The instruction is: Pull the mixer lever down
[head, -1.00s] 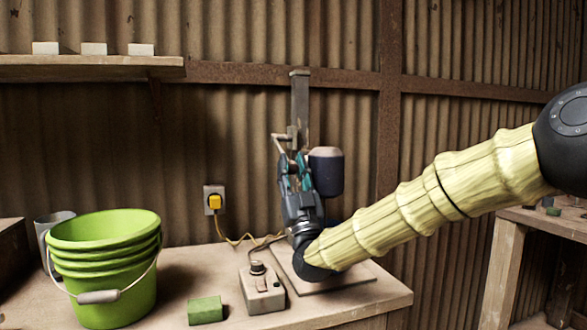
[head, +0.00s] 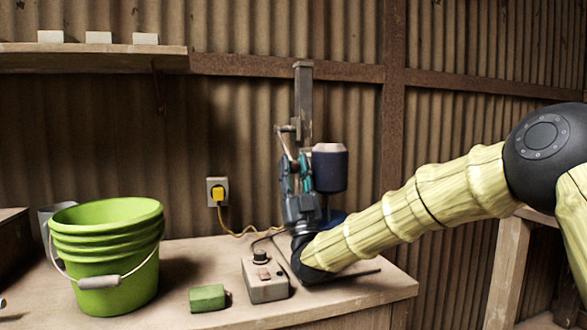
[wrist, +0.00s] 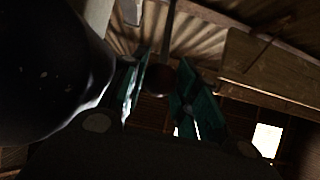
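The mixer stands on the workbench against the wall, with a tall post (head: 303,95) and a dark motor with a pale top (head: 330,168). Its lever (head: 286,143) slopes down from the left of the post toward my gripper (head: 293,172), which points upward beside the motor. In the wrist view, the green-padded fingers of my gripper (wrist: 160,90) stand apart. A dark reddish round end (wrist: 158,80), probably the lever's, shows between them. I cannot tell if they touch it. The lever's lower end is hidden in the head view.
A grey control box (head: 266,282) and a green block (head: 207,298) lie on the workbench (head: 225,255). A green bucket (head: 108,260) stands at the left. A yellow plug (head: 218,194) sits in the wall socket. A shelf (head: 95,60) holds pale blocks.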

